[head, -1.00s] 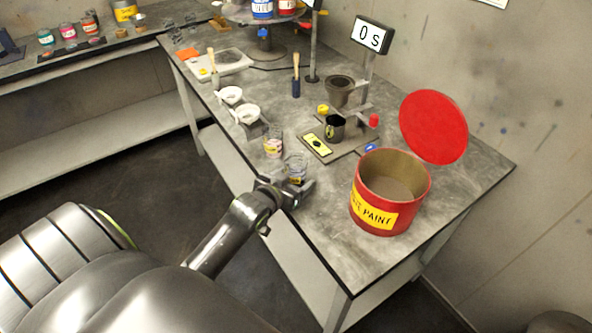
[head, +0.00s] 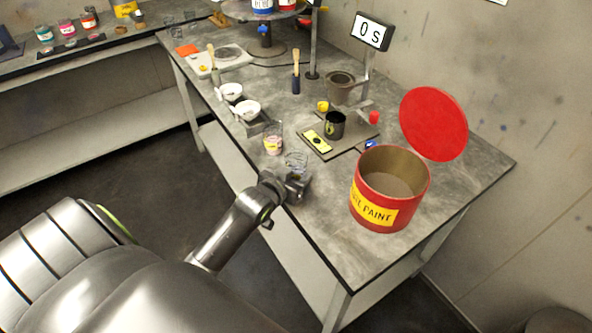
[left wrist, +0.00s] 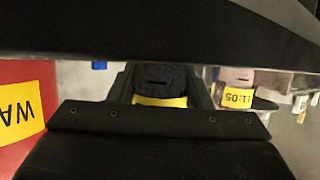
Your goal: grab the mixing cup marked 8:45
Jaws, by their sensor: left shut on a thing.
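My left gripper (head: 293,183) is at the near edge of the workbench, shut on a small clear mixing cup (head: 296,161). Its rim shows just beyond the jaws, and the gripper hides its lower part and label. In the left wrist view a yellow patch (left wrist: 160,101) shows between the dark gripper parts, with no readable time on it. Another clear cup with pinkish contents (head: 273,141) stands just beyond on the left. In the left wrist view this second cup (left wrist: 238,92) has a yellow label that appears to read 11:05. My right gripper is not in view.
A red waste paint can (head: 372,214) stands to the right, with its red lid (head: 433,126) raised behind. A dark cup (head: 335,126) sits on a stand plate beyond. White bowls (head: 247,109) are farther left.

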